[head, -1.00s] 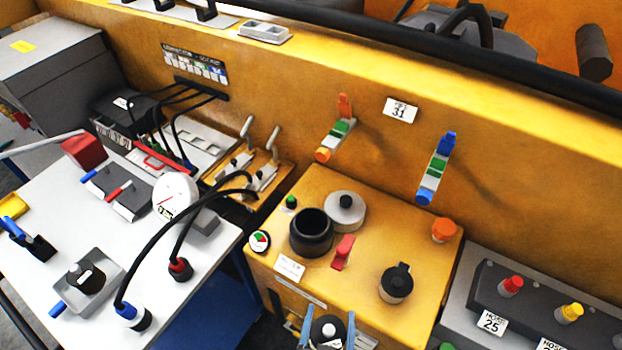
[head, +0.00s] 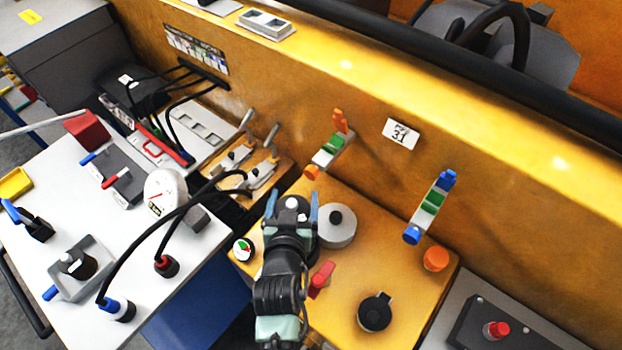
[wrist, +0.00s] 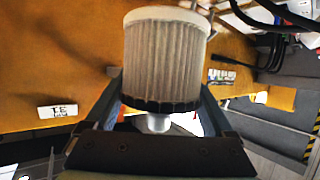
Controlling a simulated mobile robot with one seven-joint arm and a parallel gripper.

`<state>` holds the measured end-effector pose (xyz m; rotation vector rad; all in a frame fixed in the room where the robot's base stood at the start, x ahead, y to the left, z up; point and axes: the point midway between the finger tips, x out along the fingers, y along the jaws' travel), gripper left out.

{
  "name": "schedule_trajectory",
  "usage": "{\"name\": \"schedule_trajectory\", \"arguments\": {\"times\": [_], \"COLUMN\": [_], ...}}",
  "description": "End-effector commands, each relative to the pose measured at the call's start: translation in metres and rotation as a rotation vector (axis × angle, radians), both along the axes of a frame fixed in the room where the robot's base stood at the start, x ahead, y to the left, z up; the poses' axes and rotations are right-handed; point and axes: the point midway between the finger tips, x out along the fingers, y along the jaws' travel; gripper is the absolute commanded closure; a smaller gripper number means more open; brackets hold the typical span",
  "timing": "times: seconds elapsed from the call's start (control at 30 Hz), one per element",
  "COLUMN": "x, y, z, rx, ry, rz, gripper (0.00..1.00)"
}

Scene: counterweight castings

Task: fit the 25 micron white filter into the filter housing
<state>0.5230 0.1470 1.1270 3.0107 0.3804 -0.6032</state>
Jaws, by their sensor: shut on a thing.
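My gripper (head: 292,212) is shut on a filter. In the wrist view the filter (wrist: 165,60) has pale pleated sides, a white end cap, and a dark band with a small white stub at the end nearest my gripper. I cannot read a micron mark on it. In the head view only its dark end and white stub (head: 292,203) show between my blue fingers. The open black filter housing on the yellow cabinet is now hidden behind my gripper and arm, so I cannot tell the gap between filter and housing. A grey round lid (head: 337,232) with a black knob lies just right of my gripper.
On the yellow cabinet (head: 400,300) stand a red lever (head: 320,280), a black cap (head: 375,311) and an orange knob (head: 436,259). A gauge (head: 166,192) with black hoses stands on the white table at left. The yellow wall (head: 480,140) rises behind, carrying clips.

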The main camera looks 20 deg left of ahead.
Motion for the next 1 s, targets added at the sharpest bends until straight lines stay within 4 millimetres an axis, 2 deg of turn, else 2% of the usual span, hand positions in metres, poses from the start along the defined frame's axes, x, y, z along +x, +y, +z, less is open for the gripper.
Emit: {"name": "schedule_trajectory", "arguments": {"times": [0.57, 1.0], "x": [-0.002, -0.002], "y": [-0.001, -0.001], "z": [0.003, -0.039], "rx": [0.0, 0.0], "ry": [0.0, 0.0], "rz": [0.006, 0.005], "gripper": [0.77, 0.77]}}
